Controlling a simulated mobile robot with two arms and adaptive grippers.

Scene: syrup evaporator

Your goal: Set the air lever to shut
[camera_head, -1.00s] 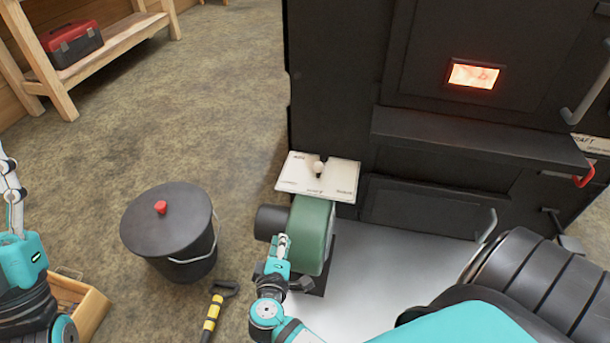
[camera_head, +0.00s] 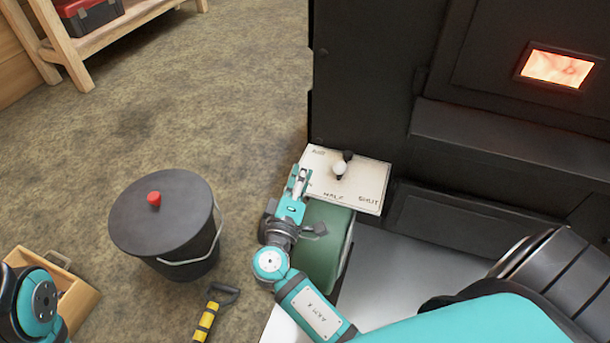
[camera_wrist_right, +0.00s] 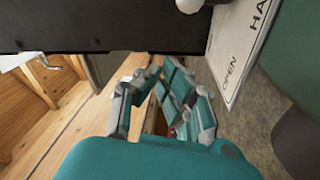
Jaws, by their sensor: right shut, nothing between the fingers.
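The air lever (camera_head: 340,168) is a dark stem with a white ball knob. It stands near the middle of a pale label plate (camera_head: 375,180) above the green blower housing (camera_head: 322,240). HALF is lettered at the plate's front middle and SHUT at its right; the knob is roughly in line with HALF. My right gripper (camera_head: 302,173) is shut and empty at the plate's left end, apart from the knob and left of it. In the right wrist view, the gripper (camera_wrist_right: 155,78) shows with the knob (camera_wrist_right: 188,5) at the top edge and OPEN lettered on the plate (camera_wrist_right: 240,50).
The black evaporator body (camera_head: 365,75) with a glowing window (camera_head: 556,68) rises behind the plate. A lidded dark bucket (camera_head: 165,215) stands left of the blower. A yellow-and-black handle (camera_head: 207,318) and wooden box (camera_head: 80,298) are near the front. Floor behind the bucket is clear.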

